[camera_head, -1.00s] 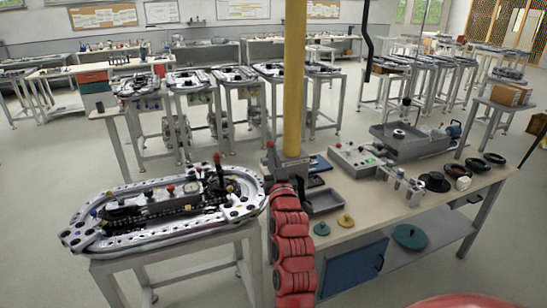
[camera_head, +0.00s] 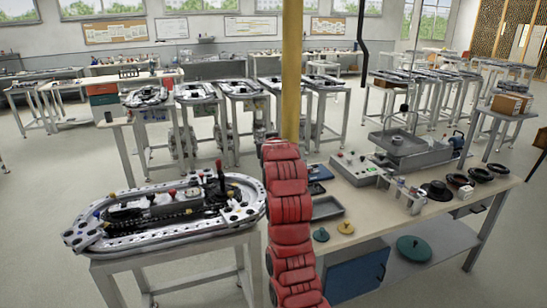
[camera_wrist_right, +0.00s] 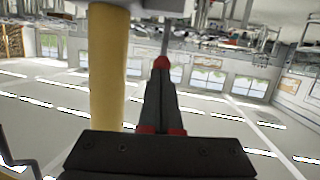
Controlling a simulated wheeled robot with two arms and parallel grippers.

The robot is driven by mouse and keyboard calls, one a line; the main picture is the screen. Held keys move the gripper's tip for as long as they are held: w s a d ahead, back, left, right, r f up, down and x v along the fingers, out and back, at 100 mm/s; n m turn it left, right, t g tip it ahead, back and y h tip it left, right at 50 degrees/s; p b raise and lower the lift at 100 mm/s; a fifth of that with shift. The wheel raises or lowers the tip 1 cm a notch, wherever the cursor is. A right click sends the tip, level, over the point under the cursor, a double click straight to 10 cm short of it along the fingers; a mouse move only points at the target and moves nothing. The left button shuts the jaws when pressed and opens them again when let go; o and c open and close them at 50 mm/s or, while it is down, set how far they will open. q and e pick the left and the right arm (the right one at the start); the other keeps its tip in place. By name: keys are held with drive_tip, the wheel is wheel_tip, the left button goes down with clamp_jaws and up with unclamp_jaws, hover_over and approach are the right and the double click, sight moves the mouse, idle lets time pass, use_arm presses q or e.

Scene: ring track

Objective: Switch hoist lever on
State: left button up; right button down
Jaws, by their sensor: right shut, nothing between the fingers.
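I cannot make out a hoist lever for certain in either view. The yellow hoist column (camera_head: 292,75) stands upright at the middle of the head view and also shows left of my gripper in the right wrist view (camera_wrist_right: 108,70). My right gripper (camera_wrist_right: 161,63) is shut and empty, with red at its tip. A thin grey rod (camera_wrist_right: 165,38) shows just beyond the tip; I cannot tell whether they touch. In the head view my red right arm rises in front of the column's lower part, and its gripper is hidden. My left gripper is not in view.
A bench at right holds a control box (camera_head: 356,167) with buttons, a grey tray (camera_head: 327,208), a machine (camera_head: 407,148) and dark round parts (camera_head: 437,190). A track unit (camera_head: 165,212) stands on a table at left. Grey floor lies beyond the bench.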

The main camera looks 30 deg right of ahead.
drive_tip(key=w+b, duration=0.1)
drive_tip(key=w+g+b, duration=0.2)
drive_tip(key=shift+w+d+y, duration=0.15)
drive_tip(key=shift+d+y, duration=0.15)
drive_tip(key=shift+y, duration=0.1)
drive_tip(key=shift+w+r+b, duration=0.2)
drive_tip(key=shift+w+b, duration=0.2)
drive_tip(key=shift+b, duration=0.15)
drive_tip(key=shift+r, duration=0.1)
